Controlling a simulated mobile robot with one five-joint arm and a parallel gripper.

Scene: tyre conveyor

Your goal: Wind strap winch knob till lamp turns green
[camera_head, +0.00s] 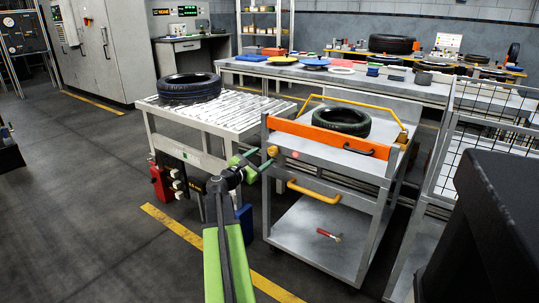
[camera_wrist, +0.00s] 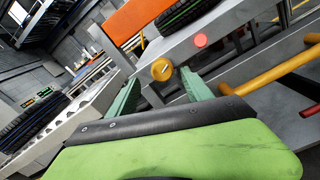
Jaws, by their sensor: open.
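The yellow winch knob (camera_head: 272,152) is on the front left corner of the grey cart, below the end of the orange strap (camera_head: 330,137). In the wrist view the knob (camera_wrist: 161,69) is round with a small pale mark on its face. The lamp (camera_head: 295,154), to the right of the knob, glows red; it also shows in the wrist view (camera_wrist: 200,40). My gripper (camera_head: 257,160) is open just before the knob. In the wrist view its green fingers (camera_wrist: 160,78) lie either side of the knob, with gaps visible. I cannot tell the exact depth between them.
A tyre (camera_head: 341,121) lies on the cart's top behind the strap. A yellow handle (camera_head: 314,191) sticks out below, right of my gripper. A roller conveyor (camera_head: 225,112) with another tyre (camera_head: 188,87) stands left. A red hammer (camera_head: 328,235) lies on the lower shelf.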

